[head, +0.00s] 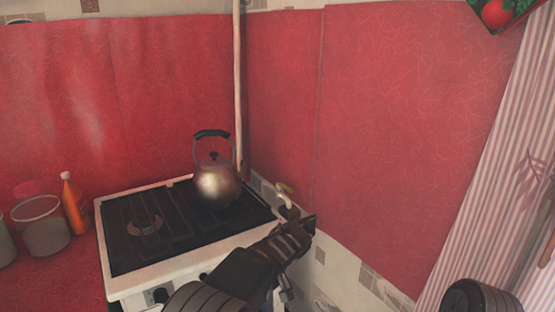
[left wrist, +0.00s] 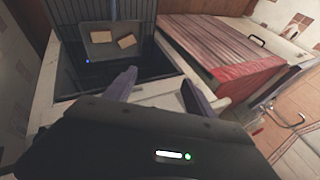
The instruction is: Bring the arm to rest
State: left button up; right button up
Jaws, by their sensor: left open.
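My left gripper (head: 308,228) shows in the head view in front of the stove's right front corner, by the red and tiled wall. In the left wrist view its two fingers (left wrist: 160,92) are spread apart with nothing between them. My right gripper is in neither view. No object is held.
A white stove (head: 180,262) with dark grates stands at the left, bearing a metal kettle (head: 216,184). An orange bottle (head: 75,207) and a clear jar (head: 42,230) stand left of it. The left wrist view shows a grey tray (left wrist: 97,50) with two tan blocks and a red counter (left wrist: 245,78).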

pick_arm(q)
jog(key=s+a+f+m+g+h, duration=0.1)
jog(key=s+f+h, duration=0.1)
jog(key=s+f, duration=0.45)
jog(key=s+f+m+g+h, duration=0.1)
jog(key=s+f+h, duration=0.15)
jog(key=f, duration=0.65)
jog(key=s+a+f+m+h, duration=0.1)
jog(key=s+f+h, duration=0.1)
jog(key=s+f, duration=0.45)
jog(key=s+d+f+t+h, duration=0.1)
jog(key=s+d+f+h, duration=0.1)
jog(key=s, duration=0.6)
jog(key=s+d+f+t+h, duration=0.1)
jog(key=s+d+f+h, duration=0.1)
jog(key=s, duration=0.6)
jog(key=shift+d+f+p, duration=0.2)
jog(key=shift+d+p, duration=0.05)
jog(key=shift+p, duration=0.2)
jog(key=shift+h, duration=0.25)
jog(key=shift+c, duration=0.4)
